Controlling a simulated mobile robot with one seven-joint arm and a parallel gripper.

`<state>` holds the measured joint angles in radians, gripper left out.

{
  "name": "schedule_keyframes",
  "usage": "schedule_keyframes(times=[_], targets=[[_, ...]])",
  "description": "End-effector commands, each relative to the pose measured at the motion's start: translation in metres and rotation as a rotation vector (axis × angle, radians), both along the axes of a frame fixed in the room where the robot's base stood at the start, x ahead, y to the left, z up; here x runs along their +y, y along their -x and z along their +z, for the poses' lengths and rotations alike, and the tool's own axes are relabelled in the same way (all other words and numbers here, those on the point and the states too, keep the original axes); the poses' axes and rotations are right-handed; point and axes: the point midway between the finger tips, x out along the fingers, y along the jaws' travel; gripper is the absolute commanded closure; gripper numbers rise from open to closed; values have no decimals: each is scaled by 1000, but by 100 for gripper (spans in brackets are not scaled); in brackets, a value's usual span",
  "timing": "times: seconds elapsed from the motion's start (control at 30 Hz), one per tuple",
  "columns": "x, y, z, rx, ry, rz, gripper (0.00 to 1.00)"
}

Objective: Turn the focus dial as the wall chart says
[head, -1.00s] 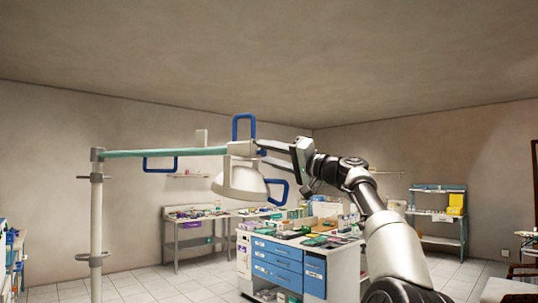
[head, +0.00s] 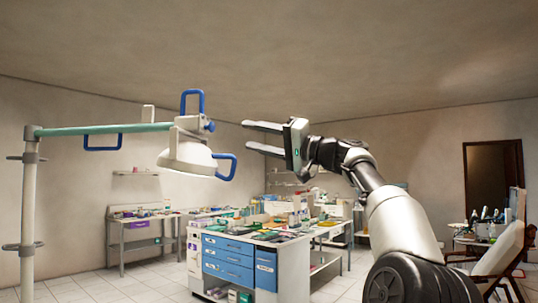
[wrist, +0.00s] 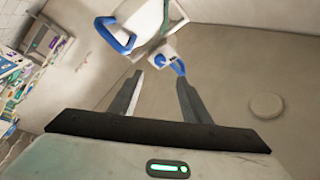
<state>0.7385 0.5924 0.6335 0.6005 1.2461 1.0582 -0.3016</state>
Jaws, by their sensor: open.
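The white dental lamp (head: 185,155) hangs from a green arm (head: 105,129) at left in the head view. It has blue loop handles (head: 194,102) and a small blue knob (head: 211,127), which looks like the focus dial, on its right side. My gripper (head: 246,135) is open and empty, right of the knob with a clear gap, fingers pointing left toward the lamp. In the wrist view, the lamp (wrist: 140,25) is beyond the fingertips of my gripper (wrist: 160,78). A blue handle (wrist: 178,67) shows beyond the right finger. I cannot make out a readable wall chart.
A white lamp post (head: 28,220) stands at far left. A cabinet with blue drawers (head: 230,260) and a cluttered top is below the gripper. Side tables (head: 140,225) stand along the back wall. The air between gripper and lamp is clear.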

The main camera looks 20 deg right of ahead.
Motion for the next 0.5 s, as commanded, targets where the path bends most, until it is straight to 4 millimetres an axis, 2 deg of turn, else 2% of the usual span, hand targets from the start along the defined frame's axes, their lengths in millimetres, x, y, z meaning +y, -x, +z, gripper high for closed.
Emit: schedule_keyframes(times=[0.03,0.2,0.5], targets=[[-8,7,-6,0,1,-5,57],[-23,24,-10,0,1,-2,57],[-29,31,-10,-1,1,0,57]])
